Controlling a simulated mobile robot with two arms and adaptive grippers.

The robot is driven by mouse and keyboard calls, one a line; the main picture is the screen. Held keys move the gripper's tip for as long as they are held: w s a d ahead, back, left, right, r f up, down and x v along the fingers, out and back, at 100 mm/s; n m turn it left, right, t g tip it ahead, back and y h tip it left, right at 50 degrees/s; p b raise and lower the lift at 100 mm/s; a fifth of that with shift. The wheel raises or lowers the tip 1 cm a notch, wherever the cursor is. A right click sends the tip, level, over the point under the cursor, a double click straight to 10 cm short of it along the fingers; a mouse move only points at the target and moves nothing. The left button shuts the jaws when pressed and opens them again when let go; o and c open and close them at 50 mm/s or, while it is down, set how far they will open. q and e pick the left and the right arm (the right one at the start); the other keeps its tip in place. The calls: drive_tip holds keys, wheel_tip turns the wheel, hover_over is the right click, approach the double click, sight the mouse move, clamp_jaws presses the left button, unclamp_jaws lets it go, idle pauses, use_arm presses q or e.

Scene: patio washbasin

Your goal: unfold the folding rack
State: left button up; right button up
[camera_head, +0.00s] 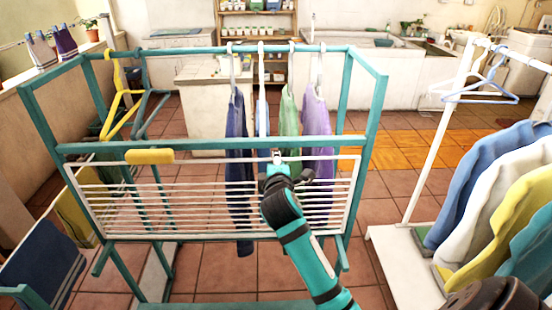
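The folding rack (165,198) is a white wire panel with several thin horizontal bars. It hangs steeply across the near side of a teal drying frame (205,146), below its front top rail. My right gripper (277,157), on a teal and black arm from the bottom, is at the panel's upper white rail, right of its middle. The gripper's body hides part of the panel, and its fingers are too small to tell open from shut. My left gripper is not in view.
Blue, green and purple garments (318,125) hang on the frame behind the panel. A yellow hanger (122,100) hangs at its left, and a yellow block (149,156) is below the front rail. A white garment rack (440,130) with clothes stands right. Tiled floor is clear between.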

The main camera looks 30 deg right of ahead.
drive_tip(key=shift+w+d+f, duration=0.1)
drive_tip(key=shift+w+d, duration=0.15)
drive_tip(key=shift+w, duration=0.2)
clamp_jaws()
